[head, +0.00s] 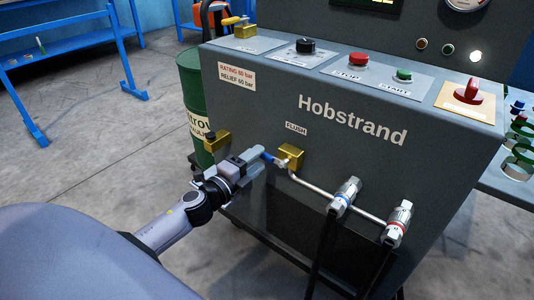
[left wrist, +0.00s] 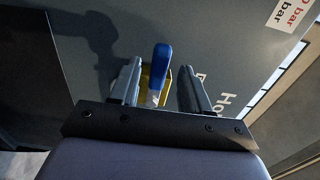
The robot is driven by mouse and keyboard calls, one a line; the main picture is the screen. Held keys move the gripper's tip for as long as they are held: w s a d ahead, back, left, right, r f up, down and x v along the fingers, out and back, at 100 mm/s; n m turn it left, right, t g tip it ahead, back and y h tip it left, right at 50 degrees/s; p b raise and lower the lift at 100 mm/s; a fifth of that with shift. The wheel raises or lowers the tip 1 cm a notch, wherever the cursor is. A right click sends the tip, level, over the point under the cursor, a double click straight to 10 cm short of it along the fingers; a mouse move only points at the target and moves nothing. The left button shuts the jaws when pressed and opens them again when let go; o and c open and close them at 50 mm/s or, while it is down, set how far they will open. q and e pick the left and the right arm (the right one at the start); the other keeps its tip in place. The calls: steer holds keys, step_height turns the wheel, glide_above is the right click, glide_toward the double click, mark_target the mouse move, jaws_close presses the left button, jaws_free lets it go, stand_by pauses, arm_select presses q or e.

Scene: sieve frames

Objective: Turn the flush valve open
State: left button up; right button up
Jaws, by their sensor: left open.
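The flush valve is a brass block (head: 290,157) on the front of the grey Hobstrand machine, under the FLUSH label (head: 296,128). Its blue handle (head: 268,157) points left toward my left gripper (head: 250,160). In the left wrist view the blue handle (left wrist: 161,62) stands between the two open fingers of the left gripper (left wrist: 158,82), with a gap on each side. Part of the yellow brass body (left wrist: 146,84) shows behind the handle. My right gripper is not in view.
A steel pipe (head: 325,197) runs right from the valve to two hose couplings, blue-ringed (head: 345,193) and red-ringed (head: 398,222). Another brass fitting (head: 216,141) sits left of the gripper. A green drum (head: 192,100) stands behind left. Buttons and a red knob (head: 467,91) line the sloped panel above.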

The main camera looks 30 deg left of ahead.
mark_target(261, 157)
arm_select(q)
steer(key=shift+w+d+b, duration=0.2)
steer(key=shift+w+b, duration=0.1)
steer(key=shift+w, duration=2.25)
jaws_close()
